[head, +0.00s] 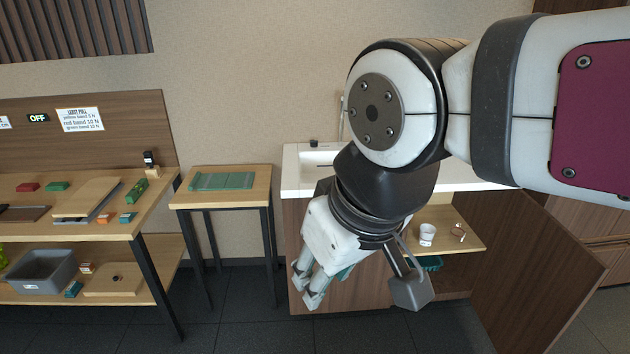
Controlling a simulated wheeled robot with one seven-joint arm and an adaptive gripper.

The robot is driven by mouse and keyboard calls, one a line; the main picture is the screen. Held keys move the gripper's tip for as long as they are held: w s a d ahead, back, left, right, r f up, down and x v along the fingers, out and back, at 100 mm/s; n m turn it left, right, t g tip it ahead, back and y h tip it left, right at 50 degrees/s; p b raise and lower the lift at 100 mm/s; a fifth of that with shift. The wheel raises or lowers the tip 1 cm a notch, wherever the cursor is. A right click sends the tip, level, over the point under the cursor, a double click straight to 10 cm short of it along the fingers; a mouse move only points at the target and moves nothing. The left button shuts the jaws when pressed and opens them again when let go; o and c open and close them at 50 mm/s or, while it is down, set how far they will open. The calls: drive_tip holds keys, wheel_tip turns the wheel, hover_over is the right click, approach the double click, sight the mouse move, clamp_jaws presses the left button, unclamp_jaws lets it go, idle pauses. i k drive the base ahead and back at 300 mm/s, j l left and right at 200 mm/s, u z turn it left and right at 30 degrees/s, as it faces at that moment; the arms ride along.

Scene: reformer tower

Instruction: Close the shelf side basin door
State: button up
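The basin cabinet stands at centre right in the head view, with a white top (296,172). Its right-hand brown door (540,265) stands wide open, swung out to the right. Behind it a wooden shelf (470,243) inside the cabinet shows, with a white cup (427,233) on it. The left part of the cabinet front (365,295) is a closed brown panel. My gripper (307,290) points down in front of that left panel, apart from the open door. My arm hides much of the basin.
A small brown ring-like item (459,232) lies on the cabinet shelf, and a green basket (430,263) is below it. A small table (255,198) with a green mat (222,181) stands left of the cabinet. A workbench (100,229) is farther left. Dark floor (240,325) is clear in front.

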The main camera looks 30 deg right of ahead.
sight(537, 277)
drive_tip(key=k+l, duration=0.15)
drive_tip(key=l, duration=0.45)
drive_tip(key=k+l, duration=0.15)
drive_tip(key=l, duration=0.45)
drive_tip(key=k+l, duration=0.15)
drive_tip(key=l, duration=0.45)
drive_tip(key=k+l, duration=0.2)
drive_tip(key=l, duration=0.45)
drive_tip(key=k+l, duration=0.15)
drive_tip(key=l, duration=0.45)
drive_tip(key=k+l, duration=0.15)
drive_tip(key=l, duration=0.45)
drive_tip(key=k+l, duration=0.15)
drive_tip(key=l, duration=0.45)
drive_tip(key=k+l, duration=0.15)
drive_tip(key=l, duration=0.45)
drive_tip(key=k+l, duration=0.15)
drive_tip(key=k, duration=0.55)
